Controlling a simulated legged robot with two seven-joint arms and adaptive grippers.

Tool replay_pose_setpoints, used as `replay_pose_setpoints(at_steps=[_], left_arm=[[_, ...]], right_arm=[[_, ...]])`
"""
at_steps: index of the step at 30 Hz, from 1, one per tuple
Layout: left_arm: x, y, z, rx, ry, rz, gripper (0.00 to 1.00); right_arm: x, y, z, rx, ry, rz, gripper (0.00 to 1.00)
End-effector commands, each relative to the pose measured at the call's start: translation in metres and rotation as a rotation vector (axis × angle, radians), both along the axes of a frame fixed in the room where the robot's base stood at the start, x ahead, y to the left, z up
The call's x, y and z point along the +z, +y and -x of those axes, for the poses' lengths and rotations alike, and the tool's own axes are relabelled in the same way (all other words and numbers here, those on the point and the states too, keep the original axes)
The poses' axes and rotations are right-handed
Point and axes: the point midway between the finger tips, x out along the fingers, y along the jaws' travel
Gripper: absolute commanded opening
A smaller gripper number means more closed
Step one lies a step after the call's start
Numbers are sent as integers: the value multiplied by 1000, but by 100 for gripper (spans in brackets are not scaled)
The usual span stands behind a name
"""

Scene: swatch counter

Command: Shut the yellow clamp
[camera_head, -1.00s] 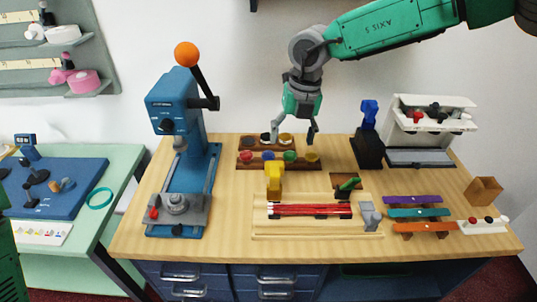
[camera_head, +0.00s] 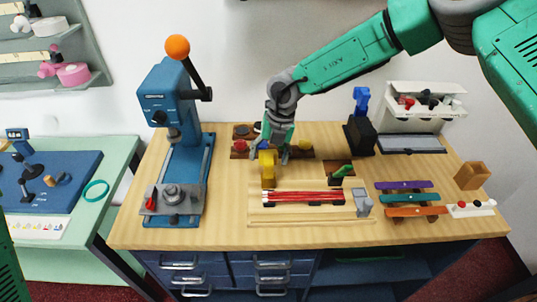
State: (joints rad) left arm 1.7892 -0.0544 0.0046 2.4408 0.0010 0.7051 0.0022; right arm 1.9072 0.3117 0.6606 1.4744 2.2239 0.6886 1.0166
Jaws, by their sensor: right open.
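The yellow clamp (camera_head: 267,170) stands upright at the back left of a wooden jig (camera_head: 256,216) on the counter. My right gripper (camera_head: 270,153) points down just above and behind the clamp, its fingers spread near the clamp's top. It is open; I cannot tell whether a finger touches the clamp. A bundle of red rods (camera_head: 303,196) lies in the jig in front of the clamp. My left gripper is not in view.
A wooden rack with coloured knobs (camera_head: 308,153) is behind the gripper. A green-handled clamp (camera_head: 343,171) is to the right. A blue press (camera_head: 182,140) stands left. Coloured bars (camera_head: 408,198) and a black stand with a blue top (camera_head: 361,133) are at right.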

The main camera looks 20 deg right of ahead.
Motion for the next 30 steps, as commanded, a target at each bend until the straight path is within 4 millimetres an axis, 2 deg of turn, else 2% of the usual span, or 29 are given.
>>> replay_pose_setpoints(at_steps=[9,10,14,23,30], left_arm=[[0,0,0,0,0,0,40],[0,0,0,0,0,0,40],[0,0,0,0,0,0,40],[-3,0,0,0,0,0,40],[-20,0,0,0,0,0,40]], right_arm=[[-4,1,0,1,0,0,63],[-4,1,0,1,0,0,60],[-4,1,0,1,1,1,14],[-4,1,1,2,-11,6,14],[-4,2,5,6,-85,28,14]])
